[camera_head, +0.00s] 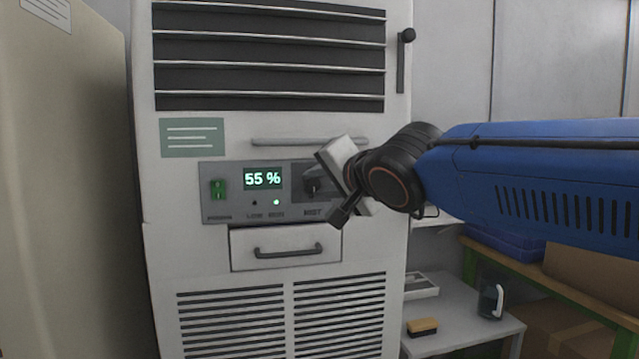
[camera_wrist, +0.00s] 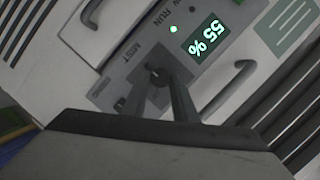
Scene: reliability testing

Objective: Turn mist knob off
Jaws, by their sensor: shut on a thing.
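The mist knob (camera_head: 311,184) is a dark knob on the grey control panel (camera_head: 236,211) of a tall white cabinet, above the MIST label. In the wrist view the knob (camera_wrist: 157,72) shows between the fingertips, partly hidden by them. My gripper (camera_head: 325,190) comes in from the right, tilted. Its fingers (camera_wrist: 158,82) are closed on the knob. The knob's exact pointer angle is hard to tell. The display (camera_head: 262,178) reads 55 %, and a green light (camera_head: 276,202) glows by the RUN label.
A green power switch (camera_head: 218,189) sits at the panel's left. A drawer (camera_head: 285,248) with a dark handle lies below, and a grey bar handle (camera_head: 300,141) runs above. A side table (camera_head: 455,318) at lower right holds a brush and a mug.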

